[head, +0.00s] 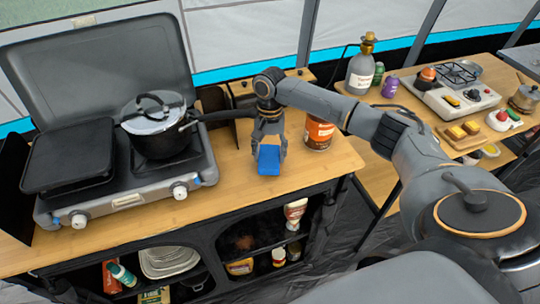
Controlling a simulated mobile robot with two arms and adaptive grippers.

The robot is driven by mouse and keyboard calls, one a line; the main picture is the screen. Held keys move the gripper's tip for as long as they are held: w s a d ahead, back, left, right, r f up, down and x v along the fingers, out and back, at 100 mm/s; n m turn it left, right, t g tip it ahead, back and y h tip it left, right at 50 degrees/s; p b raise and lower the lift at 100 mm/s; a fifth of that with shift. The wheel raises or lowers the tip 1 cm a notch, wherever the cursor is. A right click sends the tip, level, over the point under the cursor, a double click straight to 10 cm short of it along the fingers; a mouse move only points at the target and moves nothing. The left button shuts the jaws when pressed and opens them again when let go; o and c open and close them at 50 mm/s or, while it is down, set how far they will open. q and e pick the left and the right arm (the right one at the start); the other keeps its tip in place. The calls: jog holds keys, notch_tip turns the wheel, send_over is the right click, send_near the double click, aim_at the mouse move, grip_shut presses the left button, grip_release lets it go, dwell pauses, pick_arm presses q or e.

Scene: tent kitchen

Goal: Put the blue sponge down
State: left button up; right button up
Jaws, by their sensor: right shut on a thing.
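The blue sponge (268,160) is upright between the fingers of my right gripper (269,145), at the wooden counter (225,205). My right gripper points down and is shut on the sponge. The sponge's lower edge is at or just above the counter top; I cannot tell whether it touches. My left gripper is not in view.
A camping stove (125,200) with a lidded pot (160,135) stands to the left, the pot's handle reaching toward my gripper. An orange can (318,133) stands close on the right. The counter in front of the sponge is clear. Shelves below hold bottles and plates.

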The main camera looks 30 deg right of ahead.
aim_at(271, 152)
jog(key=shift+s+f, duration=0.15)
jog(key=shift+f, duration=0.4)
jog(key=shift+s, duration=0.1)
jog(key=shift+f, duration=0.1)
jog(key=o, duration=0.8)
jog(key=shift+f, duration=0.1)
jog(key=shift+c, duration=0.2)
notch_tip(271, 152, up, 12)
jog(key=w+d+b, duration=0.1)
jog(key=shift+w+b, duration=0.25)
jog(key=shift+b, duration=0.15)
jog(key=shift+s, duration=0.1)
